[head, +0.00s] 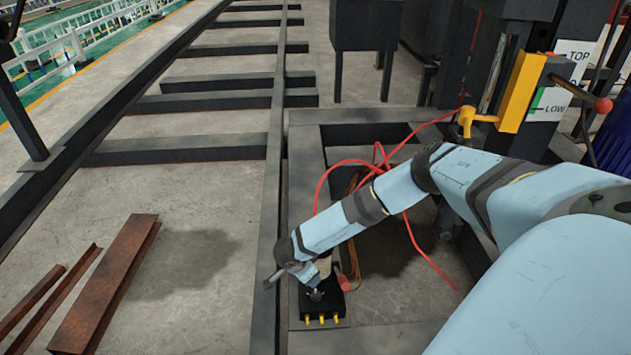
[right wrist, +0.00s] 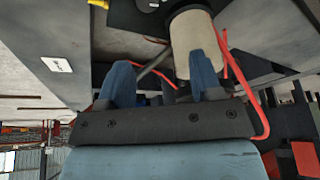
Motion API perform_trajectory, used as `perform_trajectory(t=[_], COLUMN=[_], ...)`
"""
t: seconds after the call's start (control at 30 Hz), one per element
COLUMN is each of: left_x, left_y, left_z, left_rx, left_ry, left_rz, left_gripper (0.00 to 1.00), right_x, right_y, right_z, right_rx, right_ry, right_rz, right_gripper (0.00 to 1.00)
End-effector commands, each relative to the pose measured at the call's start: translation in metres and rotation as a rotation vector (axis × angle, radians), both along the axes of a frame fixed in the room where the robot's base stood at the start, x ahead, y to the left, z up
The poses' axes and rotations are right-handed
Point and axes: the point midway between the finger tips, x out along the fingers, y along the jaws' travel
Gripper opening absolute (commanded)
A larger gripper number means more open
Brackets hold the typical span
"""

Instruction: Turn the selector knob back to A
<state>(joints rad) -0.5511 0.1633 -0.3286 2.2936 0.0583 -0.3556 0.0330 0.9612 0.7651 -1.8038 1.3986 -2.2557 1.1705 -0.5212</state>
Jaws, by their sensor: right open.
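My right arm reaches in from the right in the head view, and its gripper (head: 315,285) is at a small black box (head: 328,305) with yellow fittings along its front edge. In the right wrist view, the two blue fingers of this gripper (right wrist: 160,76) stand apart. A pale cylinder (right wrist: 192,42) shows just beyond the right finger. I cannot tell whether they touch. I cannot make out the selector knob or its A mark for certain. A small white label (right wrist: 57,65) is on a grey surface at the left. My left gripper is not in view.
Red cables (head: 322,185) loop over the dark frame behind my forearm. A long dark beam (head: 271,190) runs beside the box. Rusty steel sections (head: 110,285) lie on the floor at left. A yellow lever (head: 475,120) stands at upper right.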

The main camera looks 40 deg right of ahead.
Motion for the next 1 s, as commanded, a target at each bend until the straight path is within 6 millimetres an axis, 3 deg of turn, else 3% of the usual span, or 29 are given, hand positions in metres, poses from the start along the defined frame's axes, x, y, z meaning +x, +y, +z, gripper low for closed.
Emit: perform_trajectory(t=[0.03,0.1,0.3,0.47,0.67,1.0], left_x=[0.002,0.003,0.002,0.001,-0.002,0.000], left_y=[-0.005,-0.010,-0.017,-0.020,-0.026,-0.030], left_z=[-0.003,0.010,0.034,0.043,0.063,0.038], left_rx=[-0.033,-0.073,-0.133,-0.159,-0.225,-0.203], left_ry=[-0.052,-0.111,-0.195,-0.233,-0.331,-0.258], left_rz=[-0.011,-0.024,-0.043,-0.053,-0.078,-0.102], left_gripper=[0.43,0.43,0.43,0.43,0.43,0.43], right_x=[0.011,0.018,0.025,0.020,0.010,-0.006], right_y=[0.003,0.007,0.016,0.012,0.000,-0.018], right_z=[-0.011,-0.007,0.003,-0.011,-0.050,-0.108], right_rx=[0.002,0.001,-0.010,-0.011,-0.011,-0.009], right_ry=[-0.001,0.010,0.038,0.042,0.041,0.040], right_rz=[-0.156,-0.355,-0.632,-0.645,-0.642,-0.640], right_gripper=[0.59,0.59,0.59,0.59,0.59,0.59])
